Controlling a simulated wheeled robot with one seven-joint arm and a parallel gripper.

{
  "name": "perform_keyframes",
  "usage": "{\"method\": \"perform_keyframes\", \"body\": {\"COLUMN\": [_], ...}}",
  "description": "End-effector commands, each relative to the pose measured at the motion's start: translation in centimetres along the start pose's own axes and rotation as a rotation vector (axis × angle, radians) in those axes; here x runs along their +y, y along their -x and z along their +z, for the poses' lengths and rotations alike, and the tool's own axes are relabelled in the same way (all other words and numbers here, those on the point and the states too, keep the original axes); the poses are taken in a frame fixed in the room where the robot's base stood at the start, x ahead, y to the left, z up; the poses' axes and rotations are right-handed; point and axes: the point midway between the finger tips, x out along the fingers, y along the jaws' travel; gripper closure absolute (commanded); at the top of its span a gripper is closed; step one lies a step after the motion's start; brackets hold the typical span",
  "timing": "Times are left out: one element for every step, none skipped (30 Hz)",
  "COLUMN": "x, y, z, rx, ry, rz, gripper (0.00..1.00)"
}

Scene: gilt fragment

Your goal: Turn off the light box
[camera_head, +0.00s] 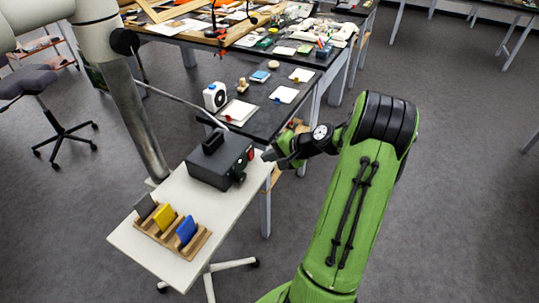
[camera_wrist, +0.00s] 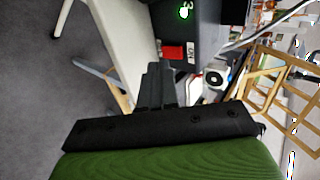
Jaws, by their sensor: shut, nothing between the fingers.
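The light box (camera_head: 218,162) is a dark box with a black handle on top, standing on a small white table. Its front face (camera_wrist: 208,28) shows in the wrist view with a lit green indicator (camera_wrist: 186,10), a red switch (camera_wrist: 173,53) and a white label (camera_wrist: 191,52) beside it. My gripper (camera_head: 268,156) is shut and empty, just off the box's right-hand face. In the wrist view its fingertips (camera_wrist: 157,69) lie close below and left of the red switch. I cannot tell if they touch it.
The white table (camera_head: 130,240) also carries a wooden rack (camera_head: 187,241) with grey, yellow and blue plates. A dark bench (camera_head: 262,118) with small items stands behind. A stool (camera_head: 38,85) is at the left.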

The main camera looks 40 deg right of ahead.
Motion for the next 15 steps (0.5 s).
{"method": "perform_keyframes", "body": {"x": [-0.3,-0.3,-0.2,-0.3,-0.3,-0.3,-0.4,-0.4,-0.5,-0.5,-0.6,-0.6,-0.7,-0.7,-0.7], "y": [0.5,1.0,1.6,2.1,2.5,3.1,3.6,4.1,4.9,5.4,6.0,6.8,7.4,7.9,8.6], "z": [0.0,-0.1,-0.1,-0.1,-0.1,-0.1,-0.1,-0.1,-0.1,-0.1,-0.1,-0.1,-0.1,-0.1,-0.1], "rx": [0.0,0.002,0.003,0.003,0.003,0.003,0.003,0.002,0.004,0.003,0.004,0.004,0.004,0.005,0.004], "ry": [0.001,0.001,0.0,0.0,0.0,0.0,0.0,-0.001,-0.001,0.0,-0.001,-0.002,-0.001,-0.001,-0.001], "rz": [-0.001,-0.001,0.0,0.001,0.001,0.0,0.001,0.001,0.001,0.001,0.002,0.002,0.002,0.003,0.002], "gripper": [1.0,1.0,1.0,1.0,1.0,1.0,1.0,1.0,1.0,1.0,1.0,1.0,1.0,1.0,1.0]}}
